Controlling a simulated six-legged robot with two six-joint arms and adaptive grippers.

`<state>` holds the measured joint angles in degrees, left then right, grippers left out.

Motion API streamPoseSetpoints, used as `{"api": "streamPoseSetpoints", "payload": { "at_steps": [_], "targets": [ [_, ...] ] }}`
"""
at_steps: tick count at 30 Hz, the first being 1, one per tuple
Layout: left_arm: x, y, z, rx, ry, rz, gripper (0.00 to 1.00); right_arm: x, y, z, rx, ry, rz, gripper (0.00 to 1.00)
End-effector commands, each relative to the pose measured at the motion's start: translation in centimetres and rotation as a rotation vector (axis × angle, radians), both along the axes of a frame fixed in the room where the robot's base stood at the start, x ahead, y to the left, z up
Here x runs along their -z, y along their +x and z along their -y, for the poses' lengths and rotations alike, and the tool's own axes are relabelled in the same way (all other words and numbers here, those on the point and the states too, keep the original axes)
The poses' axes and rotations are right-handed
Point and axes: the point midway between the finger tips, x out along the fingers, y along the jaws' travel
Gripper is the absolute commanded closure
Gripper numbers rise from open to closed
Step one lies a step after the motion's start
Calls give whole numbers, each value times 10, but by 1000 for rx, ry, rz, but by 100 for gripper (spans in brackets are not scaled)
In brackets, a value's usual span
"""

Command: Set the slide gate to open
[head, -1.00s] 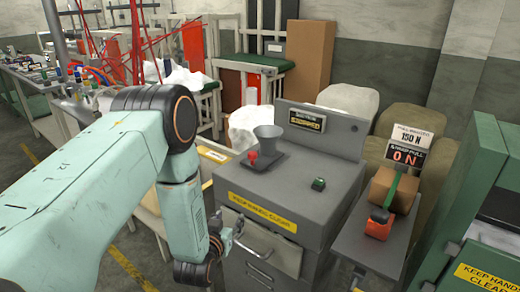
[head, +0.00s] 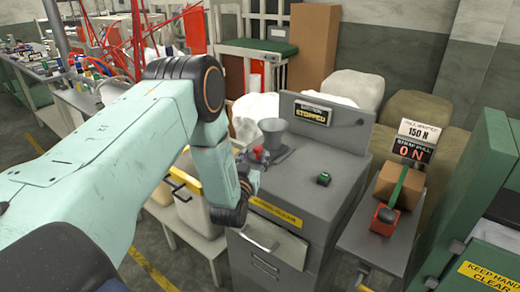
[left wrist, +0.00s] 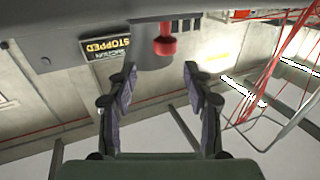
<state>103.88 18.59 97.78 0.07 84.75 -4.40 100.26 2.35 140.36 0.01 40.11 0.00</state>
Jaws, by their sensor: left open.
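The slide gate's red knob (head: 260,153) stands at the left of the grey machine's top, beside a grey funnel (head: 272,132). My left gripper (head: 252,168) is just in front of the knob at the machine's left edge, and its arm hides part of that area. In the left wrist view my gripper (left wrist: 160,78) is open and empty, with the red knob (left wrist: 165,44) ahead of and roughly between the fingertips. No contact with the knob shows. The gate plate itself is too hidden to tell its position. My right gripper is not in view.
The machine (head: 308,190) bears a sign reading STOPPED (head: 313,114) and a green button (head: 324,178). To its right is a strap-pull stand with a brown box (head: 395,185). A green cabinet (head: 485,170) stands at the far right. A white bin (head: 190,203) is left of the machine.

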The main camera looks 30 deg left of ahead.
Motion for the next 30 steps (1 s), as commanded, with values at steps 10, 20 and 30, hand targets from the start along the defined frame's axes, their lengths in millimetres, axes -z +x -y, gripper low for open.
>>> {"api": "streamPoseSetpoints", "payload": {
  "at_steps": [10,20,30],
  "targets": [
    [1,40,-14,1,-1,-2,49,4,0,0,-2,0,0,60],
    [1,47,-16,3,-1,-3,49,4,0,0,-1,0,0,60],
    [1,46,-15,3,-1,-3,73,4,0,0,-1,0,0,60]
  ]
}}
